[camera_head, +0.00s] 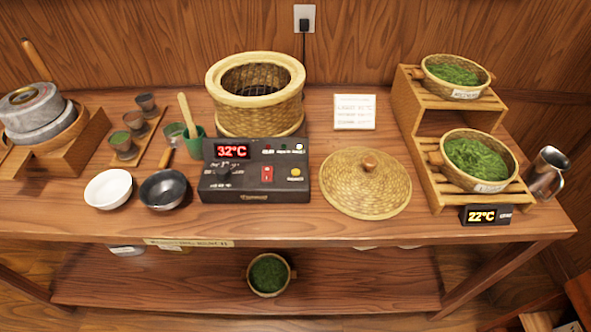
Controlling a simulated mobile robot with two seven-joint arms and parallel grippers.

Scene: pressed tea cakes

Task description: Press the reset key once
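A black control box (255,188) stands on the table in front of the bamboo steamer. Its red display (232,151) reads 32°C. Its front panel carries a dark knob (223,173), a red switch (267,174) and a round yellow button (295,172). A row of small lamps or keys (284,148) runs along its upper right, with one brighter at the right end. The labels are too small to read, so I cannot tell which part is the reset key. Neither of my grippers is in view.
The woven steamer (256,117) stands behind the box. A woven lid (365,184) lies close to its right. A dark pan (163,188) and white bowl (108,188) sit to its left. A tiered rack (437,180) with leaf baskets stands right. The table front is clear.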

